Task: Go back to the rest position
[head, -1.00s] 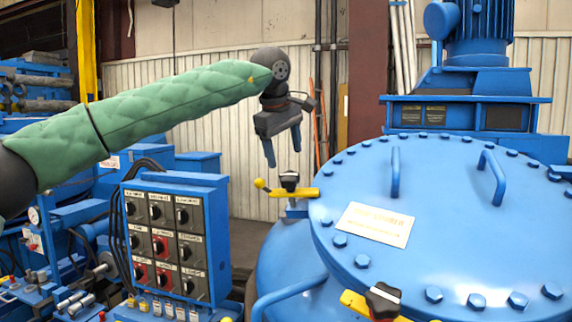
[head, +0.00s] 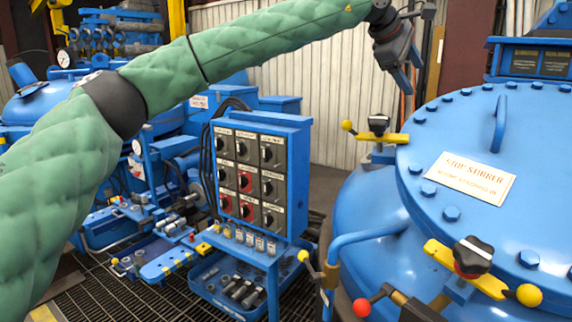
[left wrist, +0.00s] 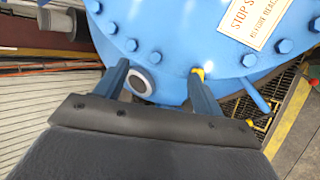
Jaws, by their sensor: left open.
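My left arm, in a green quilted sleeve, reaches across the head view from the left. My left gripper (head: 409,80) is open and empty, above and behind the yellow clamp (head: 381,136) with a black knob on the lid's far left edge. In the left wrist view the two blue fingers (left wrist: 158,88) stand apart with nothing between them. The blue vessel lid (head: 470,225) with a "STOP STIRRER" plate (head: 470,177) lies beyond the fingers there. My right gripper is not in view.
A control box (head: 250,180) with several black and red knobs stands left of the vessel. A second yellow clamp (head: 468,268) and a red-knobbed lever (head: 362,307) are at the front right. A parts tray (head: 230,290) is below the box, over a grated floor.

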